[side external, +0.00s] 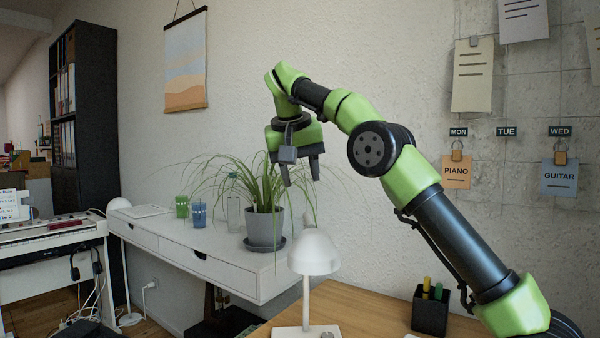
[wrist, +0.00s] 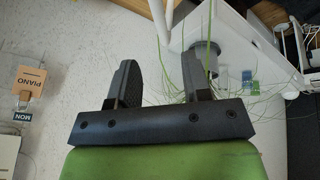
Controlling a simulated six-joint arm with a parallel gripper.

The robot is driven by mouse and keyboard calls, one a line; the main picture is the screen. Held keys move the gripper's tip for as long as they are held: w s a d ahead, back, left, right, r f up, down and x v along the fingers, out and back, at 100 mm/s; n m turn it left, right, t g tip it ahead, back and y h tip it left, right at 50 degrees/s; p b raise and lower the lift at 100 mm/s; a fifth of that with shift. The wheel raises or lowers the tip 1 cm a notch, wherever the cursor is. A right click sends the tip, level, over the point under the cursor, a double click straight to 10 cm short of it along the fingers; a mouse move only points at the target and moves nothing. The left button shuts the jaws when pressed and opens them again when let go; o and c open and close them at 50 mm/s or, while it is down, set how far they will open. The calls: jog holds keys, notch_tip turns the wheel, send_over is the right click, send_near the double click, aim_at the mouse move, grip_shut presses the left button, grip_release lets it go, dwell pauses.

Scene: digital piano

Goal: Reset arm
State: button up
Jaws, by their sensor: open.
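My gripper (side external: 301,180) hangs in the air on the green and black arm, fingers pointing down, in front of the potted plant (side external: 264,222) in the side view. In the wrist view my gripper (wrist: 160,40) shows two dark fingers spread apart with nothing between them. The wall and part of the plant's pot (wrist: 203,52) show beyond the fingers. I cannot tell how far the fingers are from the leaves.
A white desk (side external: 190,262) carries the plant, a bottle (side external: 233,212), a green cup (side external: 182,207) and a blue cup (side external: 199,214). A white lamp (side external: 313,252) and a black pen holder (side external: 430,312) stand on the wooden table (side external: 375,305). A digital piano (side external: 50,232) is at far left.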

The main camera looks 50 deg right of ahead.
dwell(0.4)
jog(key=s+a+r+n+t+y, duration=0.1)
jog(key=s+a+n+t+y, duration=0.3)
jog(key=s+a, duration=0.5)
jog(key=s+a+f+n+t+y, duration=0.1)
jog(key=s+a+f+t+y, duration=0.1)
jog(key=s+a+f, duration=0.4)
jog(key=s+f, duration=0.3)
jog(key=s, duration=0.4)
jog(key=shift+f+n+y, duration=0.3)
jog(key=shift+y, duration=0.1)
dwell(1.0)
